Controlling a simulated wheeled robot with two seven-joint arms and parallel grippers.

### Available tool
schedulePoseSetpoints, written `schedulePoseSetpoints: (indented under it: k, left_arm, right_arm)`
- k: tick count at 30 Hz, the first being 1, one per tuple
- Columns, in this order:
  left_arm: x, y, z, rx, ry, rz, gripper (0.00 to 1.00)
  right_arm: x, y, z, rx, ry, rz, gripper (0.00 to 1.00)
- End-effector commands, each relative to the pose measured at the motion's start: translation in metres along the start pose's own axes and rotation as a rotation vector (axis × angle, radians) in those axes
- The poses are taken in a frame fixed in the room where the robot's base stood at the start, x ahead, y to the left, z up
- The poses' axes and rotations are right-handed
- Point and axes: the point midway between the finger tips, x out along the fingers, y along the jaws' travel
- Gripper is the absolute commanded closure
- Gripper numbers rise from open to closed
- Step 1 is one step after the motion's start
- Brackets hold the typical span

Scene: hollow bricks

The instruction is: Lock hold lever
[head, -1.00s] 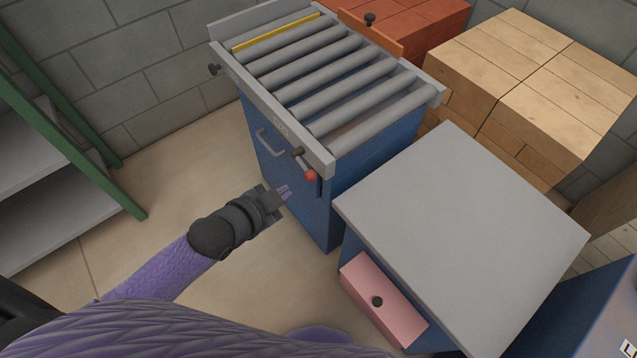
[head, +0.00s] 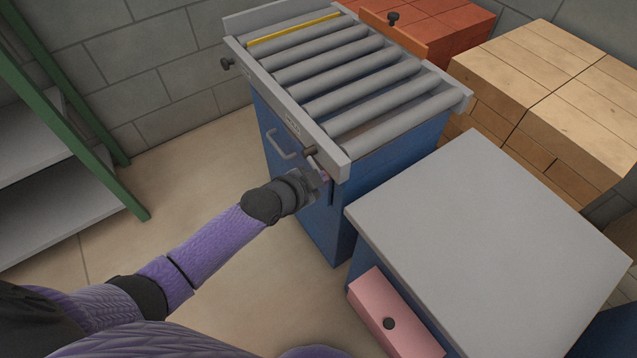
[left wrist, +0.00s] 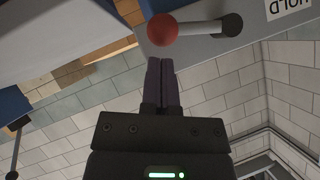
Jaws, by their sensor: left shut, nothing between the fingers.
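The hold lever has a red ball knob (left wrist: 162,29), a short grey arm (left wrist: 200,27) and a dark pivot (left wrist: 231,24), all clear in the left wrist view. It sits on the side rail (head: 285,112) of the roller table, near a HOLD label (left wrist: 290,9). In the head view the dark pivot (head: 310,151) shows, while my gripper mostly hides the knob. My left gripper (left wrist: 160,64) is shut and empty, its fingertips right by the knob; I cannot tell whether they touch. In the head view it is at the rail's near end (head: 325,177). My right gripper is out of view.
A grey-topped cabinet (head: 485,230) with a pink drawer (head: 390,318) stands right of the roller table. A cabinet handle (head: 282,146) sticks out below the rail. A green-framed shelf (head: 70,120) is at left. Red and tan brick stacks (head: 550,70) stand behind. The floor at left is clear.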

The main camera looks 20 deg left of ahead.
Motion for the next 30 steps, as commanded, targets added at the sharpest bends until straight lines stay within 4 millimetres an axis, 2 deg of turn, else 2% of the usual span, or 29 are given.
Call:
schedulePoseSetpoints:
  k: [8, 30]
  left_arm:
    - [0.004, -0.001, 0.004, -0.001, 0.001, -0.001, 1.00]
    - [0.008, 0.005, 0.011, 0.085, 0.000, -0.058, 1.00]
  right_arm:
    - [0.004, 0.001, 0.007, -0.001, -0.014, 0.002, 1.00]
    - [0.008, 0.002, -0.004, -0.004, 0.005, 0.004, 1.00]
